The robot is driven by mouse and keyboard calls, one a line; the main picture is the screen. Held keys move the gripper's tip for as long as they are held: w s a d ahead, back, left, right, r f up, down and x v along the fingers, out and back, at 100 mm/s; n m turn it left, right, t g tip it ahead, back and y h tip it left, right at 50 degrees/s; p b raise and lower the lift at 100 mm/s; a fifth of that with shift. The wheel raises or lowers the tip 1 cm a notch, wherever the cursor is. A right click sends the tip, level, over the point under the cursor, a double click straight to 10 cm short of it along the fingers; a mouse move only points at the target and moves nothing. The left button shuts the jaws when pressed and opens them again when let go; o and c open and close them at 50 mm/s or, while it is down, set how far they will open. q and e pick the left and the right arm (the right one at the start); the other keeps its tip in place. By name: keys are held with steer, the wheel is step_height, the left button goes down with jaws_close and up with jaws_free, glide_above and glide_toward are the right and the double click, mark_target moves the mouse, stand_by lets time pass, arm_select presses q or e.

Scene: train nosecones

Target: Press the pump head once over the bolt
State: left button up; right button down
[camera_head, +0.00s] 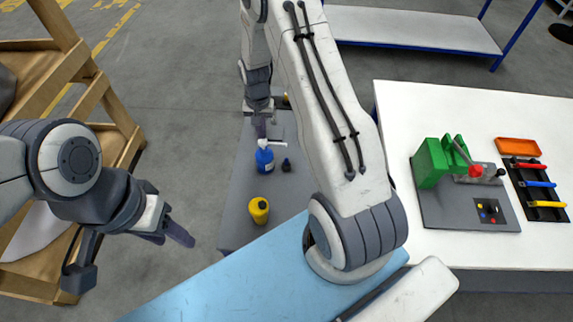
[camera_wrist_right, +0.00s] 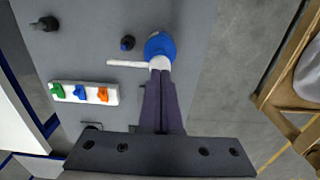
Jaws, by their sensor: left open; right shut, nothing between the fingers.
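A blue bottle (camera_head: 265,162) with a white pump head (camera_head: 262,142) stands upright on the grey table. In the right wrist view the blue bottle (camera_wrist_right: 160,45) sits just beyond my fingertips, its white spout (camera_wrist_right: 125,63) pointing left. My right gripper (camera_head: 260,126) is shut and empty, its tips at the pump head; I cannot tell whether they touch it. A small dark piece (camera_head: 286,165) stands beside the bottle and also shows in the wrist view (camera_wrist_right: 128,43); I cannot tell if it is the bolt. My left gripper (camera_head: 178,233) is open and empty, away from the table.
A yellow container (camera_head: 258,211) stands nearer on the grey table. The wrist view shows a white holder (camera_wrist_right: 69,97) with green, blue and orange pieces, and a dark post (camera_wrist_right: 45,23). A white bench (camera_head: 400,120) with a green fixture (camera_head: 430,163) is at right; wooden shelving (camera_head: 105,105) at left.

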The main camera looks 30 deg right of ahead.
step_height(320, 180, up, 6)
steer(key=p, duration=0.4)
stand_by(0.3)
steer(key=s+a+r+n+b, duration=0.4)
steer(key=s+a, duration=0.2)
steer(key=a, duration=0.3)
steer(key=s+a+r+n+b, duration=0.3)
steer(key=s+a+r+n, duration=0.15)
steer(key=a, duration=0.35)
steer(key=s+a+n+b, duration=0.1)
steer(key=s+n+b, duration=0.1)
steer(key=s, duration=0.7)
steer(key=s+a+n+y+b, duration=0.1)
steer(key=s+a+n+b, duration=0.1)
steer(key=s, duration=0.7)
steer(key=shift+a+n+b, duration=0.3)
steer(key=shift+n+b, duration=0.15)
steer(key=shift+n, duration=0.7)
